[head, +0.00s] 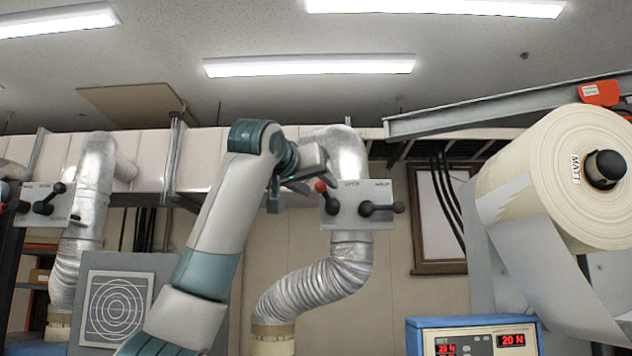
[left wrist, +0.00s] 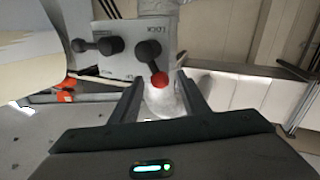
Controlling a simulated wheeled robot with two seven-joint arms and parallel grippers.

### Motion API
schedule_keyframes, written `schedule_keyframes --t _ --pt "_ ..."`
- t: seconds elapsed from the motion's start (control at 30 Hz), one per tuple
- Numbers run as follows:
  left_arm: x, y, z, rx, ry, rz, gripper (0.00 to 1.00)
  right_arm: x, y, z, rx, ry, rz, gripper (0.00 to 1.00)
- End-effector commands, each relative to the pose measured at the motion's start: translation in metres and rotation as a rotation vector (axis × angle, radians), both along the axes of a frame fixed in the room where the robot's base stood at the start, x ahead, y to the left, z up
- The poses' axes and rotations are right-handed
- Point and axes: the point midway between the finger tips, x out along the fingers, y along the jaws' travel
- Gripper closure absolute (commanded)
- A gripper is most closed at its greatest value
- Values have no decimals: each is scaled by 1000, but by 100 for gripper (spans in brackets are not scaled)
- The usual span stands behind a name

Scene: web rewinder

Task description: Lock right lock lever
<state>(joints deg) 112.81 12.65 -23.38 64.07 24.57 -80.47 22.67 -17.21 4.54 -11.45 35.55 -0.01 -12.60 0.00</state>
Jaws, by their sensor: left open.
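A grey plate (head: 350,222) on the silver duct carries two levers. Its left lever (head: 332,203) is black with a red knob (head: 321,187) and leans up and left; the other lever (head: 383,208) is all black and lies nearly level. My left gripper (head: 308,186) is raised close to the red knob, with its fingers partly hidden by the wrist. In the left wrist view the plate (left wrist: 118,64) is upside down with a lettered label beside the red-knobbed lever (left wrist: 149,55). The red knob (left wrist: 158,80) appears between the open fingertips (left wrist: 160,82); contact cannot be told.
A similar plate (head: 40,219) with black levers is at the far left. A large paper roll (head: 555,165) hangs at right, below a grey beam (head: 470,112). A blue box with red displays (head: 475,337) stands at bottom right. A flexible duct (head: 315,285) runs below the plate.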

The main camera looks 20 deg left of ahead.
Motion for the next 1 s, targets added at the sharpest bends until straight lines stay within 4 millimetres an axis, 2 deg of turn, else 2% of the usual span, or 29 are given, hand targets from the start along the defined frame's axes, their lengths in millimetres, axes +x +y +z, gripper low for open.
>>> schedule_keyframes --t 0.13,0.17,0.3,0.33,0.67,1.0 --pt "0 0 0 0 0 0 58 0 0 0 0 0 0 69" --pt "0 0 0 0 0 0 63 0 0 0 0 0 0 69" --pt "0 0 0 0 0 0 96 0 0 0 0 0 0 69" --pt "0 0 0 0 0 0 100 0 0 0 0 0 0 69" --pt "-1 0 -3 -22 -6 0 99 0 0 -6 0 0 0 69" --pt "-2 6 -13 -169 -48 -2 99 0 -1 -34 -1 1 1 69"
